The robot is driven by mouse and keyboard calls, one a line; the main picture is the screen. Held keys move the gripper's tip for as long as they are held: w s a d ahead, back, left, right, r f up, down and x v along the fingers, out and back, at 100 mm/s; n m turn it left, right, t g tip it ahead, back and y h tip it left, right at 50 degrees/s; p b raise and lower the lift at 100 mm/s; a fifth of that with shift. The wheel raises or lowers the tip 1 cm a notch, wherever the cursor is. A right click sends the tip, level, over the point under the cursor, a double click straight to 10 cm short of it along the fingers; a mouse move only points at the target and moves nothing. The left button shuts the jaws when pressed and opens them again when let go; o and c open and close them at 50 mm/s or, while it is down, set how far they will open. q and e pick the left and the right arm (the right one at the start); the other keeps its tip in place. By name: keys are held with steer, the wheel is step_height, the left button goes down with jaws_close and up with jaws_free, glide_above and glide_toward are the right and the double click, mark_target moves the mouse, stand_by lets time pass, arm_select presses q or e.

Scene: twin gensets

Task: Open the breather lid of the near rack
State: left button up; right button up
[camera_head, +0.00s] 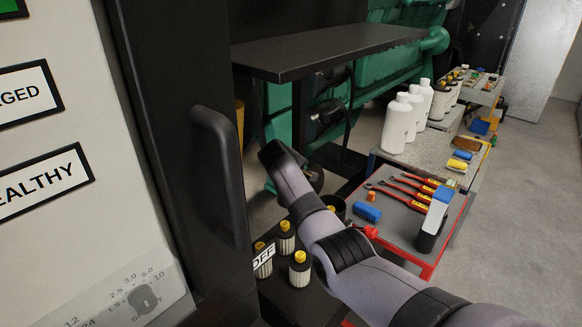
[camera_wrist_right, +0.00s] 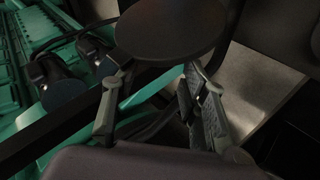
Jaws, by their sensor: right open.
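My right gripper (camera_wrist_right: 156,78) is open in the wrist view, one finger on each side. A dark, flat round disc (camera_wrist_right: 172,26) lies just beyond and between the fingertips. It may be the breather lid; I cannot tell whether the fingers touch it. In the head view my right arm reaches in from the lower right over the yellow-capped canisters. Its hand end is turned away and the fingers are not clear there. No breather lid can be made out in the head view. My left gripper is not in view.
A black cabinet edge with a handle (camera_head: 220,170) stands close left of my arm. A black shelf (camera_head: 325,48) overhangs the hand. Yellow-capped canisters (camera_head: 299,270) stand below. A red-edged tool cart (camera_head: 428,270) and white bottles (camera_head: 397,125) are to the right; open floor lies beyond.

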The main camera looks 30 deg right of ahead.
steer(key=v, duration=1)
steer(key=shift+s+a+f, duration=0.1)
steer(key=shift+s, duration=0.1)
